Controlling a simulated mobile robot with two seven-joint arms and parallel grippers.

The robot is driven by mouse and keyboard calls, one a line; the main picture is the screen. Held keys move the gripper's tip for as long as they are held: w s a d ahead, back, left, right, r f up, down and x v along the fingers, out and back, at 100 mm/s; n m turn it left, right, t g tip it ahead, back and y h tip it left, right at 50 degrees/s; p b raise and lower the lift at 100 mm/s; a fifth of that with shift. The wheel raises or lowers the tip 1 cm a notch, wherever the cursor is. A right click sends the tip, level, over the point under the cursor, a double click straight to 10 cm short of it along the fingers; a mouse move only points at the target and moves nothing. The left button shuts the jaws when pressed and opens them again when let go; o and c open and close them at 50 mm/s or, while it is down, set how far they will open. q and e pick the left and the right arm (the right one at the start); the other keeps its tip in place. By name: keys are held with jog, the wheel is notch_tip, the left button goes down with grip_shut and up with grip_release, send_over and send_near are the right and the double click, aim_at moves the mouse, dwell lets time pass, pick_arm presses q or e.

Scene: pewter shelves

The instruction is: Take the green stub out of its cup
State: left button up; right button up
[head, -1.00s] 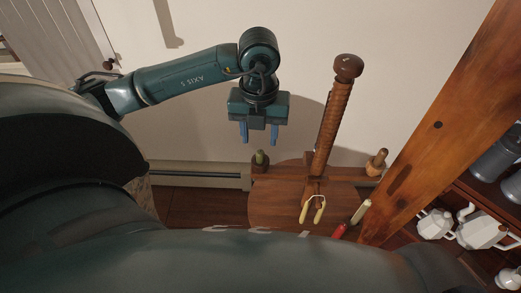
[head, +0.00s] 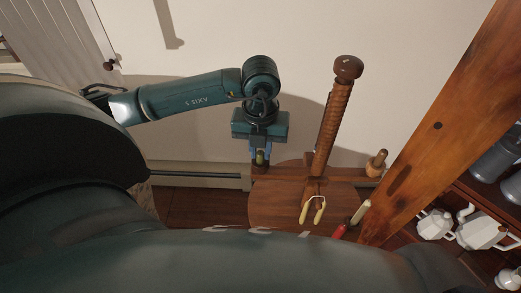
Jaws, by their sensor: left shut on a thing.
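The green stub (head: 260,158) stands upright in a small wooden cup (head: 260,168) at the back left edge of the round wooden table. My left gripper (head: 260,153) is above the cup, pointing down, with its blue fingers shut on the green stub. The fingers partly hide the stub, and I cannot tell how deep it sits in the cup. My right gripper is not in view.
A tall threaded wooden post (head: 334,115) rises from the round table (head: 278,207). Another wooden cup (head: 375,167) with a peg stands at the right. Yellow-handled and red items lie near the front. A thick wooden beam (head: 437,125) and shelves with white pots (head: 434,225) are at the right.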

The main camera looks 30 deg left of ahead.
pick_arm(q)
grip_shut()
jog(key=shift+r, duration=0.15)
